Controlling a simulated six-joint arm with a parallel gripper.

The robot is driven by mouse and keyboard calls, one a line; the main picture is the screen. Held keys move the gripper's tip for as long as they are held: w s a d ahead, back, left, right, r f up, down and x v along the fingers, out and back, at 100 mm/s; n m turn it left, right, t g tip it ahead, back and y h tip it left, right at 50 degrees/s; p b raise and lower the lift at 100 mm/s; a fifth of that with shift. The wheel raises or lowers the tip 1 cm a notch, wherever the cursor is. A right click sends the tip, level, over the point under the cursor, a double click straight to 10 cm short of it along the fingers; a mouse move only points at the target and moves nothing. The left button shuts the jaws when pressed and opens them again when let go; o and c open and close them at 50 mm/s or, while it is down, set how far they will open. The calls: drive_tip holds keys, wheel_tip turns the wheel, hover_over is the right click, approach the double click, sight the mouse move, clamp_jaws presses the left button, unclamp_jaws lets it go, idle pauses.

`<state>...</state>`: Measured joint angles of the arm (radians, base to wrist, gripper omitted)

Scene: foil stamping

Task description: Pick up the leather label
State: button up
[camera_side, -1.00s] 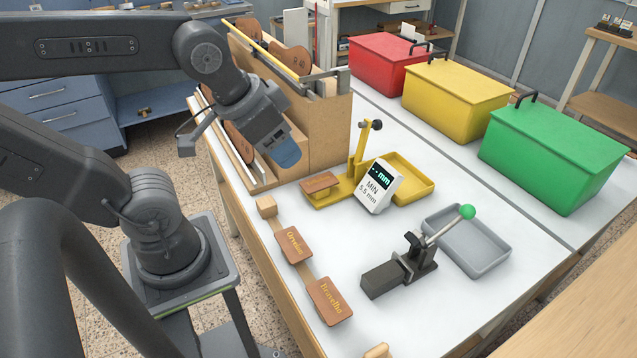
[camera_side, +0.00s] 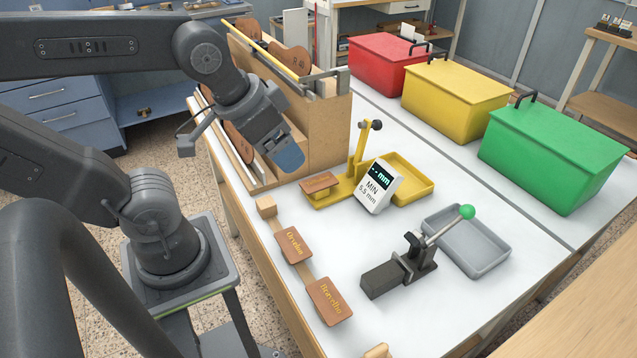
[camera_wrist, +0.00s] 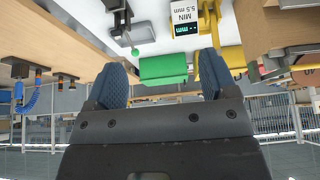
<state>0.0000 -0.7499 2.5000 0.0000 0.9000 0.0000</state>
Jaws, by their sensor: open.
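Brown leather-like pieces show in the side view. One plain brown label (camera_side: 320,183) lies on the foot of the yellow gauge. Two more with gold lettering, an upper one (camera_side: 293,246) and a lower one (camera_side: 330,301), lie on a pale strip along the table's near edge. I cannot tell which is the task's label. My gripper (camera_side: 288,156) hangs above the table beside the wooden rack, up and left of the gauge, touching no label. In the wrist view my gripper (camera_wrist: 162,82) has its blue fingers wide apart with nothing between them.
The gauge display (camera_side: 378,188) reads "-- mm". A yellow tray (camera_side: 423,186), a grey tray (camera_side: 492,263) and a lever press (camera_side: 385,277) stand on the white table. The wooden rack (camera_side: 330,130) is close behind my gripper. Red, yellow and green bins (camera_side: 550,160) line the back.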

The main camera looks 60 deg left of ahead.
drive_tip(key=shift+o, duration=0.3)
drive_tip(key=g, duration=0.6)
hover_over(324, 180)
wheel_tip(324, 180, down, 10)
drive_tip(key=f, duration=0.7)
drive_tip(key=shift+w+d+f, duration=0.15)
drive_tip(key=shift+d+f, duration=0.05)
drive_tip(key=shift+f, duration=0.05)
drive_tip(key=shift+s+a+f, duration=0.1)
drive_tip(key=shift+s+f, duration=0.05)
drive_tip(key=shift+f, duration=1.3)
drive_tip(key=shift+s+a+f, duration=0.1)
drive_tip(key=shift+f, duration=1.35)
drive_tip(key=shift+f, duration=0.25)
drive_tip(key=c, duration=1.1)
